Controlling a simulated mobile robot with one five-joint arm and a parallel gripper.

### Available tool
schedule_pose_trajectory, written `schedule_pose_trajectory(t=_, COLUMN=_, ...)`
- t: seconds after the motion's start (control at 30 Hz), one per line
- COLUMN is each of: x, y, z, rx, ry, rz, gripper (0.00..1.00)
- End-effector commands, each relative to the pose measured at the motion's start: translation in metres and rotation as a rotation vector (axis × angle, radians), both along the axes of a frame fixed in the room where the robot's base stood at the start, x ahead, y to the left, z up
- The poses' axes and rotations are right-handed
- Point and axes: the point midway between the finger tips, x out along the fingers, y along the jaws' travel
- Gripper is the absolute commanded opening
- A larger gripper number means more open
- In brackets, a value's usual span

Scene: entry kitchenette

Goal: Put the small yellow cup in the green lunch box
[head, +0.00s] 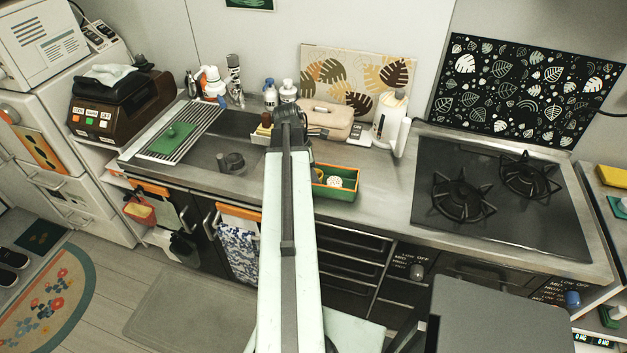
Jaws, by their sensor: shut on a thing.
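The green lunch box (347,193) with an orange rim stands on the counter just right of my arm. A white, dotted round thing (334,182) lies inside it. My arm hides the box's left end. A small bit of yellow, likely the small yellow cup (318,174), shows at the arm's right edge by that end of the box. My gripper (288,130) is at the far end of the arm, over the counter. Its fingertips are mostly hidden by the arm; it is shut on what appears to be the cup. I cannot tell whether the cup touches the box.
A beige case (325,118) and a white bottle (390,118) stand behind the box. The sink with a drying rack (180,132) is to the left. The black stove (497,200) is to the right. Bare counter (385,195) lies between box and stove.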

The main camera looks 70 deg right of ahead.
Motion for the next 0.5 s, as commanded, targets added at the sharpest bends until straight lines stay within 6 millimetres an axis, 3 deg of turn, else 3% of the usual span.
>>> schedule_pose_trajectory(t=0.33, x=0.0004, y=0.0001, z=-0.0050, rx=0.000, ry=0.000, rz=0.001, gripper=0.00)
schedule_pose_trajectory(t=0.37, x=0.0005, y=0.0002, z=-0.0032, rx=0.000, ry=0.000, rz=0.001, gripper=0.54)
schedule_pose_trajectory(t=0.5, x=0.0006, y=0.0002, z=-0.0027, rx=0.000, ry=0.000, rz=0.001, gripper=0.55)
